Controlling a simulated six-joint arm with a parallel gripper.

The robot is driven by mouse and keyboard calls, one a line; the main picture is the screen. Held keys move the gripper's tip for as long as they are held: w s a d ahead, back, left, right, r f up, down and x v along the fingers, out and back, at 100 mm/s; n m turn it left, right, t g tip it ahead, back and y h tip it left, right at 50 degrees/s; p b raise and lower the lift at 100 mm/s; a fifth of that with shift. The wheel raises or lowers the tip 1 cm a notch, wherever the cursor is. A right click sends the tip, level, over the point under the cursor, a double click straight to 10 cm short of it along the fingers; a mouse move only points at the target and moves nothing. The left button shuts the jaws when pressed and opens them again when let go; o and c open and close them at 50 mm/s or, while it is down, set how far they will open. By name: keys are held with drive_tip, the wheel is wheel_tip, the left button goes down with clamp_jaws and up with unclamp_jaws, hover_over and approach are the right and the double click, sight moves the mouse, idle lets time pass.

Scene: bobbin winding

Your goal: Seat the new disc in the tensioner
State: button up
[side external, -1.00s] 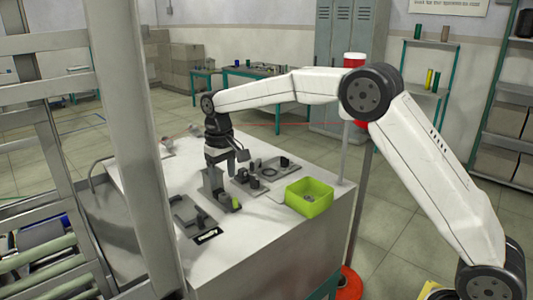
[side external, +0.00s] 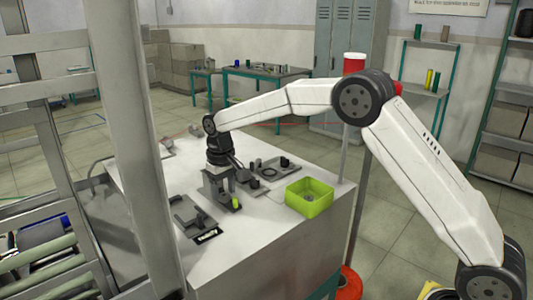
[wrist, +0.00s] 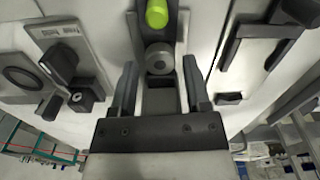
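The upright dark block (side external: 213,190), which looks like the tensioner, stands on the bench under my gripper, with a yellow-green part (side external: 236,202) at its foot. In the wrist view, a grey round disc-like part (wrist: 159,57) with a small centre mark lies ahead of and between my fingertips, near the yellow-green part (wrist: 157,13). I cannot tell whether it is the new disc or whether it is seated. My gripper (wrist: 160,72) is open, with gaps on both sides of the disc-like part. In the side view the arm's end partly hides the block.
A lime-green bin (side external: 309,197) stands at the bench's right edge. A plate with a black ring (wrist: 20,78) and a black knob (wrist: 60,62) lies left in the wrist view. A plate with a dark bracket (wrist: 252,48) lies right. White bench surface shows between them.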

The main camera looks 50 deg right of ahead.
drive_tip(key=c, duration=0.6)
drive_tip(key=shift+r, duration=0.15)
drive_tip(key=shift+r, duration=2.4)
drive_tip(key=shift+r, duration=0.15)
